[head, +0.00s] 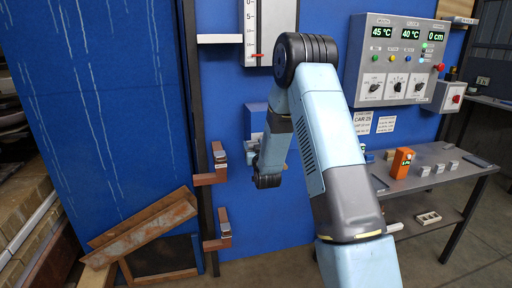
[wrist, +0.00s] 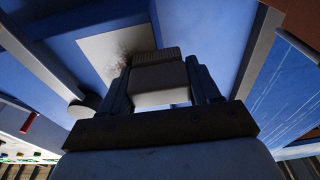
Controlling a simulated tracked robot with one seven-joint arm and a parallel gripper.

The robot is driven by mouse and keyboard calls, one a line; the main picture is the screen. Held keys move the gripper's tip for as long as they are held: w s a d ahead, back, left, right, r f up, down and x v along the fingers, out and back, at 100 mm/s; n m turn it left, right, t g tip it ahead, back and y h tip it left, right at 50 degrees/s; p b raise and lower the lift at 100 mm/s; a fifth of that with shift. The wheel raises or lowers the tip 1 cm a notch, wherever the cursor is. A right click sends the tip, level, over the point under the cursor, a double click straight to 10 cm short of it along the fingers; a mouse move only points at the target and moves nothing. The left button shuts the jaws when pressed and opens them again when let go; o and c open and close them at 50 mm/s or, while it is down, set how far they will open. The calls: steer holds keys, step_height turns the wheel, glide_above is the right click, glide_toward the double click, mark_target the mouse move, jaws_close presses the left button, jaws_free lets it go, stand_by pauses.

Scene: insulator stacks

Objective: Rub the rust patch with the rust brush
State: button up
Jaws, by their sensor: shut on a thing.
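In the wrist view my gripper (wrist: 160,76) is shut on the rust brush (wrist: 158,78), a pale block with a dark bristle strip at its far end. The rust patch (wrist: 124,57) is a brown speckled stain on a pale square plate (wrist: 100,48). The bristles are over or right beside the patch's right edge and cover part of the plate. I cannot tell whether they touch it. In the head view my arm hides the gripper, the brush and the patch.
In the head view a control panel (head: 401,61) hangs at the right above a bench (head: 433,179) with an orange device (head: 401,163). Brown brackets with insulators (head: 212,177) stick out from a dark post left of my arm. A rusty beam (head: 140,229) leans at lower left.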

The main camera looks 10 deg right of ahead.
steer(key=shift+w+r, duration=0.15)
steer(key=shift+r, duration=0.4)
steer(key=shift+d+r, duration=0.15)
steer(key=shift+d, duration=0.7)
steer(key=d, duration=0.6)
steer(key=shift+s+d+f, duration=0.2)
steer(key=shift+d+f, duration=0.05)
steer(key=shift+s, duration=0.1)
steer(key=shift+s+a, duration=0.15)
steer(key=shift+s, duration=1.35)
steer(key=shift+s+a, duration=0.15)
steer(key=shift+s, duration=1.3)
